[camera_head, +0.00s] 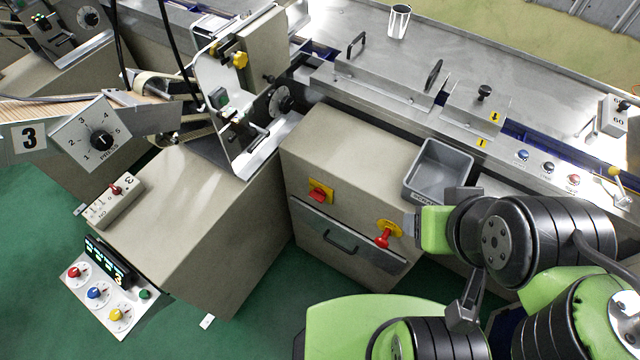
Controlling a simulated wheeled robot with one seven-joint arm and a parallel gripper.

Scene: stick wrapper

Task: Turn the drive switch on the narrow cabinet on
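A cabinet with a drawer front stands at the centre in the head view; its bare top (350,140) shows. Its front carries two switches. The left one is a red handle on a square yellow plate (320,191). The right one is a red handle (383,240) on a round yellow plate (391,228), slanting down to the left. I cannot tell from labels which one is the drive switch. My gripper (417,223) seems to be at the dark end of my arm, just right of the right switch. Its fingers are not clear and contact cannot be judged.
A grey bin (439,172) sits right of the cabinet top, above my arm. A drawer handle (340,241) sticks out below the switches. A left cabinet (190,215) carries a small box with a red lever (115,198). A steel conveyor table (520,90) runs behind.

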